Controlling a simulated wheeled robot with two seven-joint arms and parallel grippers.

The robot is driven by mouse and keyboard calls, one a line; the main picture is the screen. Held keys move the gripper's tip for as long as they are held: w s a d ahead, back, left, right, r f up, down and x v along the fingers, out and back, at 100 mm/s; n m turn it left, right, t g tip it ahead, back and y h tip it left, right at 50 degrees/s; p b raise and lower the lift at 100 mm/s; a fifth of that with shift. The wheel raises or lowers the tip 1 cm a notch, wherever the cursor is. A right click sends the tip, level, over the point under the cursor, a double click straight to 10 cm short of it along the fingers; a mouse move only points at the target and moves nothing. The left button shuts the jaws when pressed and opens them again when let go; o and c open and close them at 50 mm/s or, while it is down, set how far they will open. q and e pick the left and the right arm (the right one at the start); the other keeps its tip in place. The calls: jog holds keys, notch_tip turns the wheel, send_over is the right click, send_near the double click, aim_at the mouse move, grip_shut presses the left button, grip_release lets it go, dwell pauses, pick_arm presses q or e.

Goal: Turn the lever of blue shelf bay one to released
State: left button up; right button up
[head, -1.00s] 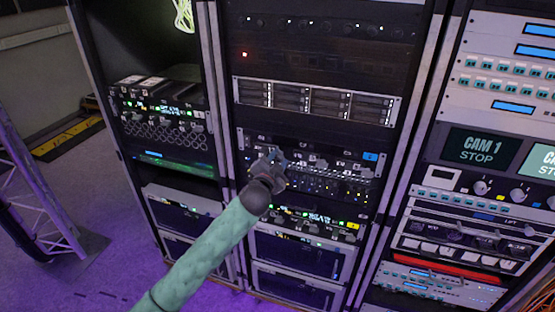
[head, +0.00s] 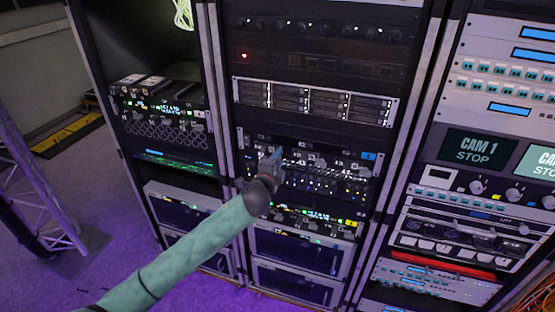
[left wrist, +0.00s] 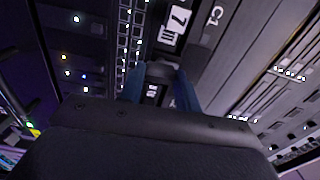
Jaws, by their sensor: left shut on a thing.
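The blue shelf (head: 368,157) is the dark rack unit with a blue tag at its right end, in the middle rack of the head view. Small pale levers and tags run along its front. My left gripper (head: 274,158) is at the left part of this shelf. In the left wrist view its two blue fingers (left wrist: 160,92) are shut on a small dark grey lever (left wrist: 161,70). A white label with a 7 and bars (left wrist: 173,24) and a "C1" mark are beside it. The gripper hides part of the bay, and I cannot read the lever's setting. My right gripper does not show.
A yellow-tagged shelf (head: 350,223) is just below, partly behind my arm. A silver drive unit (head: 315,101) is above. A left rack holds a green-lit shelf (head: 165,108); a control rack (head: 480,150) stands right. A truss (head: 45,200) stands on the floor at left.

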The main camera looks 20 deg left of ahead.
pick_arm(q)
jog(key=shift+f, duration=0.1)
jog(key=shift+m, duration=0.3)
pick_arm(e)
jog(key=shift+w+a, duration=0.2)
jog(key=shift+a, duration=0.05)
pick_arm(q)
jog(key=o, duration=1)
jog(key=shift+c, duration=0.2)
jog(key=shift+s+a+b, duration=0.15)
jog(key=shift+s+b, duration=1.6)
jog(key=shift+s, duration=2.15)
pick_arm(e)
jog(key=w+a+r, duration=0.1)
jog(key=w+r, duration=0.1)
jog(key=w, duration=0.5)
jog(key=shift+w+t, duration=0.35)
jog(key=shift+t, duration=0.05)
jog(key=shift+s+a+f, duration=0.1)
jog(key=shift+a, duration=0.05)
